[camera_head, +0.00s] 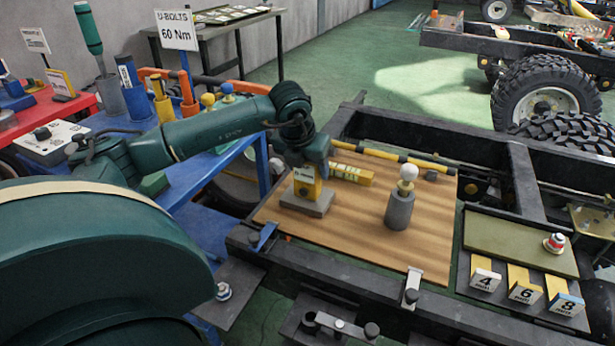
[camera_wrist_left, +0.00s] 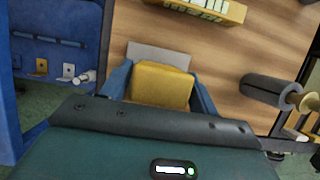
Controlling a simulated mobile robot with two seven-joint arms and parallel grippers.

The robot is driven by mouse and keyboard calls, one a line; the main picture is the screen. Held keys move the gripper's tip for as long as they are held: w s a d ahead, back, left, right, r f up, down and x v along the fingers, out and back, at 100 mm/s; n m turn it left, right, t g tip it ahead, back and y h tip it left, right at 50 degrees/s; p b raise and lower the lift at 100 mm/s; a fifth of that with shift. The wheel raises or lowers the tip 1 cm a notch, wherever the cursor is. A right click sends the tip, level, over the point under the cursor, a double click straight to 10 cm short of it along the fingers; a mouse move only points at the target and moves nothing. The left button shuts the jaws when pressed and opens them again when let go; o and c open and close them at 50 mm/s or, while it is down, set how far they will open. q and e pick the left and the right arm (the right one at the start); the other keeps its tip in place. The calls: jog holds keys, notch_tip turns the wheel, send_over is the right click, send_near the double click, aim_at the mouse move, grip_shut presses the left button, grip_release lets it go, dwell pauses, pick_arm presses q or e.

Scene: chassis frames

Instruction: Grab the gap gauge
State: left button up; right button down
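A yellow block (camera_head: 306,184) with a printed label and a grey foot (camera_head: 307,201) stands on the wooden board; it may be the gap gauge, but I cannot read its label. My left gripper (camera_head: 315,168) reaches down over it. In the left wrist view the yellow block (camera_wrist_left: 160,85) lies between the two blue fingers of my left gripper (camera_wrist_left: 162,82). The fingers are close along both its sides; whether they press on it does not show. The foot looks to be on the board. My right gripper is not in view.
On the board (camera_head: 340,240) are a yellow labelled bar (camera_head: 351,174) and a grey cylinder (camera_head: 399,211) with a white ball on top. Black frame rails (camera_head: 370,293) border the board.

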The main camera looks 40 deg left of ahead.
pick_arm(q)
jog(key=c, duration=0.7)
